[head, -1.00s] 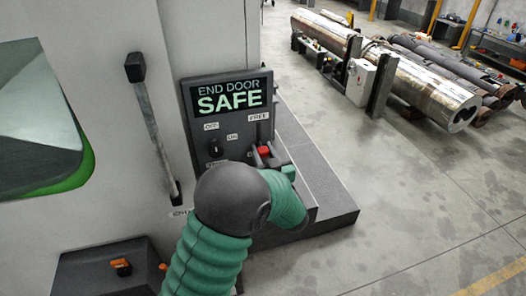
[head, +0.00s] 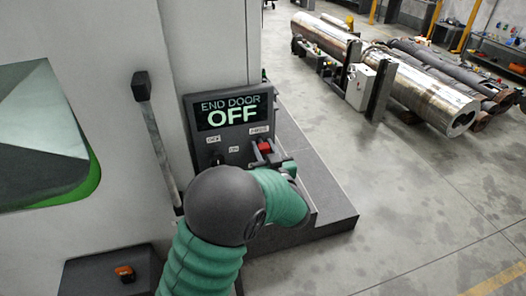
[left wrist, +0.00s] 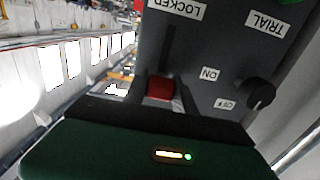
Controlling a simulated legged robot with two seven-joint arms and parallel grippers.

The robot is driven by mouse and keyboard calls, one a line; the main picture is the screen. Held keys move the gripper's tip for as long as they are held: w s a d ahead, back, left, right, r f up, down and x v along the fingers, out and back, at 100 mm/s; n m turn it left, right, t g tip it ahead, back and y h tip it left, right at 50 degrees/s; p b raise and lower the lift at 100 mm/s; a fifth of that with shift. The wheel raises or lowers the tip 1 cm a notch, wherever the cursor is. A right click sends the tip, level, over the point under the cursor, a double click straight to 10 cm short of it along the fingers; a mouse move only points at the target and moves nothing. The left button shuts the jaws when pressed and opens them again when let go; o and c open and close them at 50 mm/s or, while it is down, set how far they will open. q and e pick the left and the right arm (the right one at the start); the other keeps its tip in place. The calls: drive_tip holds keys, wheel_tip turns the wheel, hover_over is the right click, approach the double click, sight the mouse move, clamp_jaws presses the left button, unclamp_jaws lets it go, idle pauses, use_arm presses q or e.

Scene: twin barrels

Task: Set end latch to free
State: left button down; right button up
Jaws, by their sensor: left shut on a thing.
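The end latch is a red handle (head: 264,147) on the dark control panel (head: 208,129), close to the FREE label (head: 259,130). In the left wrist view, the panel appears upside down. There the red handle (left wrist: 160,88) is at the end of its slot away from the LOCKED label (left wrist: 178,10). My left gripper (head: 272,162) is shut on the red handle; my own arm and hand hide its lower part. The panel's screen (head: 233,110) reads END DOOR OFF. My right gripper is not in view.
A black knob (left wrist: 259,92) sits beside ON and OFF labels. A long lever (head: 157,135) stands on the grey machine wall left of the panel. A dark step (head: 325,200) lies right of it. The floor (head: 410,190) beyond is open, with metal cylinders (head: 425,95) farther back.

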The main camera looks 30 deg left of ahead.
use_arm(q)
drive_tip(key=shift+r, duration=0.15)
drive_tip(key=c, duration=1.2)
unclamp_jaws()
drive_tip(key=shift+r, duration=0.1)
drive_tip(key=shift+c, duration=0.2)
drive_tip(key=shift+o, duration=1.2)
drive_tip(key=shift+d, duration=0.15)
drive_tip(key=shift+s+d, duration=0.1)
drive_tip(key=shift+s+d+b, duration=0.25)
drive_tip(key=shift+d+b, duration=0.15)
drive_tip(key=shift+d, duration=0.05)
drive_tip(key=b+v, duration=0.3)
drive_tip(key=v, duration=1.3)
drive_tip(key=shift+f+b, duration=0.25)
drive_tip(key=shift+b, duration=0.1)
drive_tip(key=shift+a, duration=0.15)
